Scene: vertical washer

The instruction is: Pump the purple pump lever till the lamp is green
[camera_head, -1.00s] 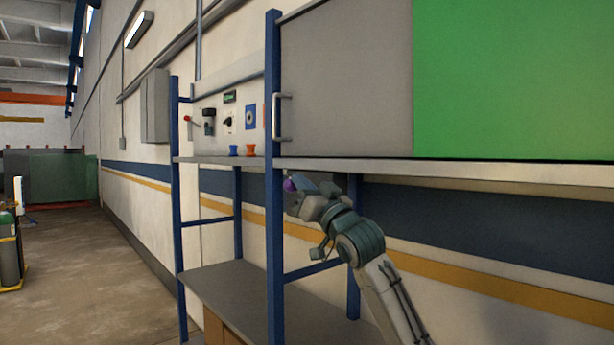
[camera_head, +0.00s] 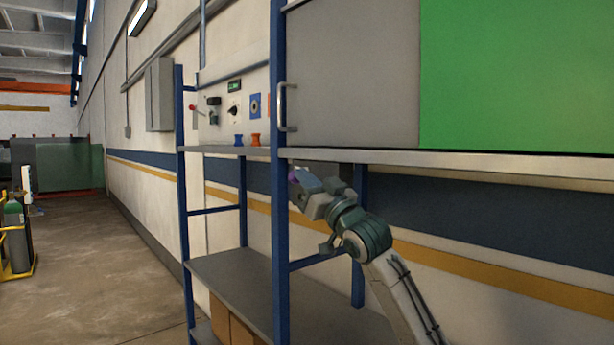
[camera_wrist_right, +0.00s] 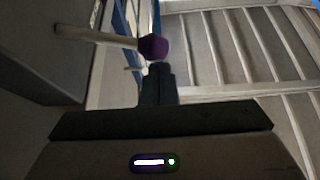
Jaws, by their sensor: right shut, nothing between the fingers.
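The purple pump lever's knob (camera_head: 293,175) shows under the shelf edge in the head view, partly behind my right gripper (camera_head: 301,184). In the right wrist view the purple knob (camera_wrist_right: 154,46) sits at the end of a pale rod (camera_wrist_right: 95,35) coming from the left. My right gripper (camera_wrist_right: 158,68) is shut and empty, its tips right at the knob; I cannot tell whether they touch. My left gripper is not in view. I cannot make out a lamp for certain; a small green display (camera_head: 235,86) shows on the wall panel.
A blue-posted rack (camera_head: 279,220) carries a grey and green cabinet (camera_head: 350,80) above my right arm. An orange spool (camera_head: 255,139) and a blue spool (camera_head: 239,139) stand on its upper shelf. A lower shelf (camera_head: 235,275) lies below.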

